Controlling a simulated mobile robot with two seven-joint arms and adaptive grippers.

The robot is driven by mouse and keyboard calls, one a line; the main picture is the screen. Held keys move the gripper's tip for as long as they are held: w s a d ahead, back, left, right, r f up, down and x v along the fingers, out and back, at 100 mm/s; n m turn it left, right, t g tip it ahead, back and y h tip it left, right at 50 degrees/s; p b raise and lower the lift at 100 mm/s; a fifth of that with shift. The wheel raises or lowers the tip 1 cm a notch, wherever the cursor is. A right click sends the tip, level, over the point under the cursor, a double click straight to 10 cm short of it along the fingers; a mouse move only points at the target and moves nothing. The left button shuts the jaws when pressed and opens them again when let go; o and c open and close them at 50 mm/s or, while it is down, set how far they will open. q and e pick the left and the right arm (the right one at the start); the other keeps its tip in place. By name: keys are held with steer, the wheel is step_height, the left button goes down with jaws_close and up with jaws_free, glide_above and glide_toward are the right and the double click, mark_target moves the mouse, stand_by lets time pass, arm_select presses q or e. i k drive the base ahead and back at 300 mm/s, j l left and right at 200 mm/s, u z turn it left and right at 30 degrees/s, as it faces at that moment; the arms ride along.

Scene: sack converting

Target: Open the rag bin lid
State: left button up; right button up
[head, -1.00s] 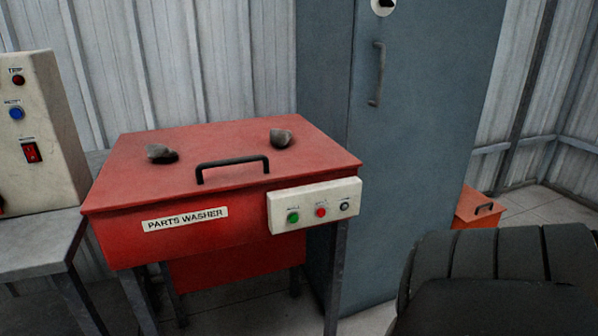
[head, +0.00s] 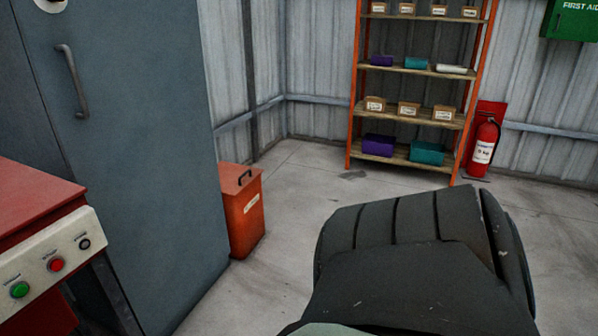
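A small orange-red bin (head: 243,222) stands on the floor just right of the tall blue-grey cabinet. Its lid (head: 241,177) is shut, with a dark handle on top. A pale label is on its front; I cannot read it. It looks like the rag bin. A large dark ribbed part of my own arm fills the lower right, well apart from the bin. Neither gripper's fingers show.
The blue-grey cabinet (head: 150,160) stands close on the bin's left. The red parts washer (head: 35,205) is at the left edge. An orange shelf rack (head: 412,120) and a fire extinguisher (head: 483,148) stand at the back. The floor (head: 290,200) right of the bin is clear.

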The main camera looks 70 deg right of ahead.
mark_target(234, 178)
steer(key=z, duration=1.65)
steer(key=i+l, duration=0.5)
steer(key=i+l+z, duration=0.1)
steer(key=i+l, duration=0.35)
steer(key=i, duration=0.2)
